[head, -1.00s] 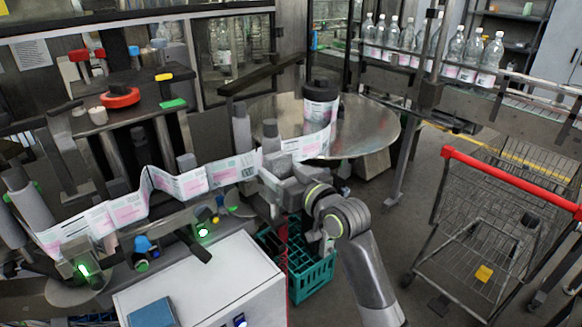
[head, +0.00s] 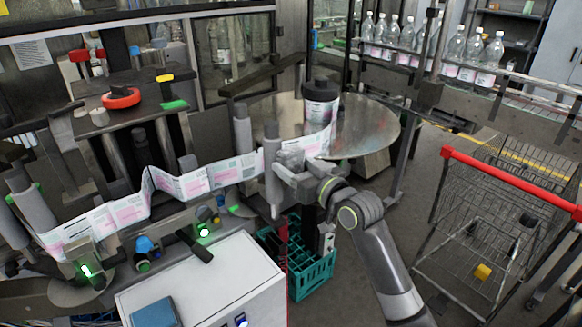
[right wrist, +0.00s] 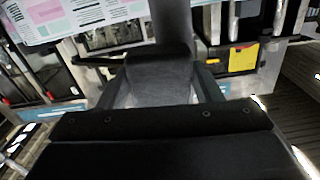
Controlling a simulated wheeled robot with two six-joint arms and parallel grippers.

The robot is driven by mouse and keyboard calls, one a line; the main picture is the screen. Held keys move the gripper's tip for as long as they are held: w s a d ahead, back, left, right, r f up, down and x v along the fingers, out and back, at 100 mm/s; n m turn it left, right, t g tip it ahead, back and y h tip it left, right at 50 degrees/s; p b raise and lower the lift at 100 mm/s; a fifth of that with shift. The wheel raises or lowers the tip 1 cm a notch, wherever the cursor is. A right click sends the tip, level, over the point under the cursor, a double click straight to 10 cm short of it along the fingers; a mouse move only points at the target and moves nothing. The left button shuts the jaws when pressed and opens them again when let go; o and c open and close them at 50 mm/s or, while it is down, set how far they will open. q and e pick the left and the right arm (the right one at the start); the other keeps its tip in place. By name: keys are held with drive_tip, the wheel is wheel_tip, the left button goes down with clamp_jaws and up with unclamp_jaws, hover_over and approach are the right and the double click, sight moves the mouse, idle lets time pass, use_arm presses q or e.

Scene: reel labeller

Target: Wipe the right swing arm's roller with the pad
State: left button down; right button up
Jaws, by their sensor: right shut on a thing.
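The right swing arm's roller (head: 272,180) is a grey upright cylinder beside the label web in the head view. In the right wrist view the roller (right wrist: 172,22) rises just beyond the pad. The pad (right wrist: 158,85) is a grey block with a darker far edge. My right gripper (head: 290,162) is shut on the pad, right beside the roller on its right side. I cannot tell whether pad and roller touch. In the head view the pad is mostly hidden by the gripper. My left gripper is not in view.
The printed label web (head: 195,182) runs left from the roller. A teal crate (head: 312,275) is below my right arm. A white cabinet (head: 215,280) stands front left, a red-handled cart (head: 500,178) right.

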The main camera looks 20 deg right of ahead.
drive_tip(key=shift+s+a+p, duration=0.1)
drive_tip(key=shift+s+a, duration=0.15)
drive_tip(key=shift+a, duration=0.4)
drive_tip(key=shift+s+a+p, duration=0.15)
drive_tip(key=shift+s+a, duration=0.1)
drive_tip(key=shift+a, duration=0.45)
drive_tip(key=shift+s+a+p, duration=0.1)
drive_tip(key=shift+s+a, duration=0.15)
drive_tip(key=shift+a, duration=0.4)
drive_tip(key=shift+d, duration=0.15)
drive_tip(key=p+v, duration=0.1)
drive_tip(key=v, duration=0.5)
drive_tip(key=shift+p, duration=0.3)
drive_tip(key=v, duration=0.3)
drive_tip(key=shift+r+p, duration=0.1)
drive_tip(key=shift+p, duration=0.2)
